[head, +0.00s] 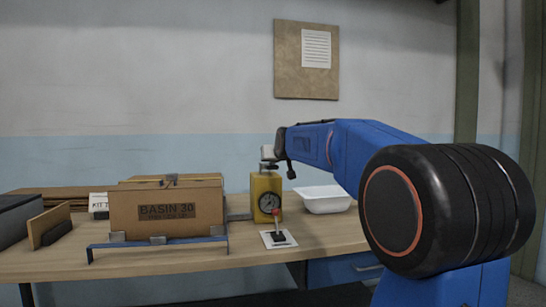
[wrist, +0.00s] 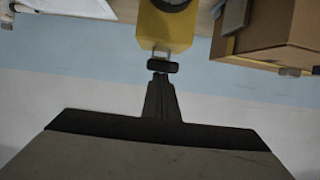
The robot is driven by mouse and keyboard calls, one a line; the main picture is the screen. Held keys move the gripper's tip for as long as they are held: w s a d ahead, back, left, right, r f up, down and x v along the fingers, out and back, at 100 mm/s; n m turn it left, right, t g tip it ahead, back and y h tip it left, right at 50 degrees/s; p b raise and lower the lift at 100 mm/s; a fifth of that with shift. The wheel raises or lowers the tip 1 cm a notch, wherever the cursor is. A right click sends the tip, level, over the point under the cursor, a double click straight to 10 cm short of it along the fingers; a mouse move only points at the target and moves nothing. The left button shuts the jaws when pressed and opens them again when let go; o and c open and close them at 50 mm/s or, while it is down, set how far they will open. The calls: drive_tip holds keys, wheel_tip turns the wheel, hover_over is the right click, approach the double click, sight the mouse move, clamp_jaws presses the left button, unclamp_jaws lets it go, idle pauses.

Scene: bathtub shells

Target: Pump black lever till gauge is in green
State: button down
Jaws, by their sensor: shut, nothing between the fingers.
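A yellow pump body (head: 265,184) stands on the workbench with a round dark gauge (head: 270,203) on its front. The needle and any green zone are too small to read. In the wrist view the yellow body (wrist: 166,28) is at the top, with a metal bracket below it. A black lever (wrist: 162,66) shows as a short rounded bar by that bracket. My gripper (wrist: 160,86) is shut and empty, with its tip right at the black lever; I cannot tell whether they touch. In the head view my gripper (head: 279,147) is above the pump, partly hidden by its wrist.
A cardboard box (head: 167,218) is left, behind a blue rail (head: 160,243). A white tray (head: 324,200) is right. The bench front (head: 330,236) is clear.

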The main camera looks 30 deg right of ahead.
drive_tip(key=shift+t, duration=0.3)
drive_tip(key=shift+s+a+f, duration=0.1)
drive_tip(key=shift+s+f, duration=0.1)
drive_tip(key=shift+f, duration=1.25)
drive_tip(key=shift+s+f, duration=0.15)
drive_tip(key=shift+f, duration=1.3)
wheel_tip(320, 180, up, 5)
drive_tip(key=f+v, duration=0.1)
drive_tip(key=v, duration=0.9)
drive_tip(key=shift+s+f, duration=0.25)
drive_tip(key=shift+s, duration=0.35)
drive_tip(key=shift+a, duration=0.15)
